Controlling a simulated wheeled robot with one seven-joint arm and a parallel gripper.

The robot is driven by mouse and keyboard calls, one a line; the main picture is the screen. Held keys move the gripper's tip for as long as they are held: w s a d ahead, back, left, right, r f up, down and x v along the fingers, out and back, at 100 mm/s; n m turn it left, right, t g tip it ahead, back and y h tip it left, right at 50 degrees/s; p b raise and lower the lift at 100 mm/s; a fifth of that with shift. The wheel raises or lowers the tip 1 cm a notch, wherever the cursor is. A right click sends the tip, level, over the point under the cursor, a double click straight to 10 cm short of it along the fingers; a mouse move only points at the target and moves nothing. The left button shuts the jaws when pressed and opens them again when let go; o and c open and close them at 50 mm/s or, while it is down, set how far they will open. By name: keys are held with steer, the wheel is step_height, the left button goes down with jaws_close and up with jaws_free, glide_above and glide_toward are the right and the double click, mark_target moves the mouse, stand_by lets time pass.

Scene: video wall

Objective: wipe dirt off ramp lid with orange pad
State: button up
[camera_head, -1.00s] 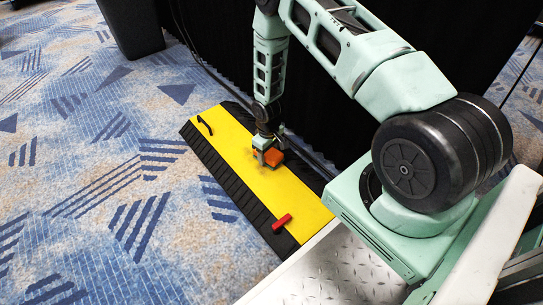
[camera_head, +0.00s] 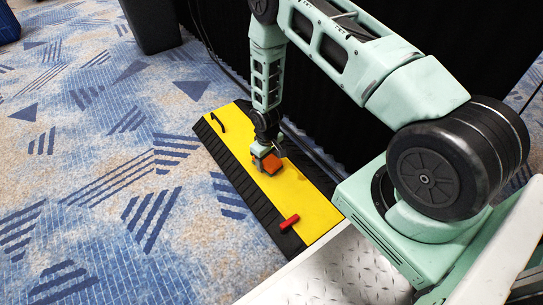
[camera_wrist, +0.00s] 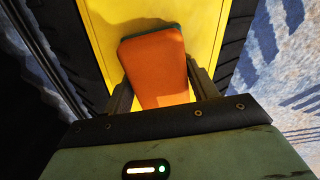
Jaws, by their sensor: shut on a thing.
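My gripper (camera_head: 266,156) is shut on the orange pad (camera_head: 271,164), at the middle of the yellow ramp lid (camera_head: 297,188). In the wrist view the orange pad (camera_wrist: 157,68) sits between the two fingers, its long side pointing away from me. The yellow lid (camera_wrist: 205,28) lies under it, between black ribbed ramp edges. The pad is at or close to the lid; I cannot tell if it touches. No clear dirt shows on the visible lid; the area under the pad and gripper is hidden.
A red object (camera_head: 289,222) lies near the lid's near end. A black handle (camera_head: 218,122) is at the far end. A black curtain (camera_head: 335,115) hangs along the right side. Dark bins (camera_head: 151,25) stand at the back. Blue patterned carpet (camera_head: 120,200) is open on the left.

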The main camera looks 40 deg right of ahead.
steer(key=shift+s+a, duration=0.1)
steer(key=shift+a, duration=0.9)
steer(key=shift+w+r, duration=0.1)
steer(key=shift+w, duration=1.55)
steer(key=shift+d+f+p, duration=0.2)
steer(key=shift+d+p, duration=0.3)
steer(key=shift+d, duration=3.1)
steer(key=shift+w+b, duration=0.5)
steer(key=shift+w, duration=1.05)
steer(key=shift+a+r+p, duration=0.15)
steer(key=shift+a+p, duration=0.3)
steer(key=shift+a, duration=1.05)
steer(key=shift+a+f, duration=0.15)
steer(key=shift+a, duration=0.9)
steer(key=shift+a+f, duration=0.1)
steer(key=shift+a, duration=0.9)
step_height(320, 180, up, 6)
steer(key=p, duration=0.5)
steer(key=shift+r+p, duration=0.1)
steer(key=shift+p, duration=0.2)
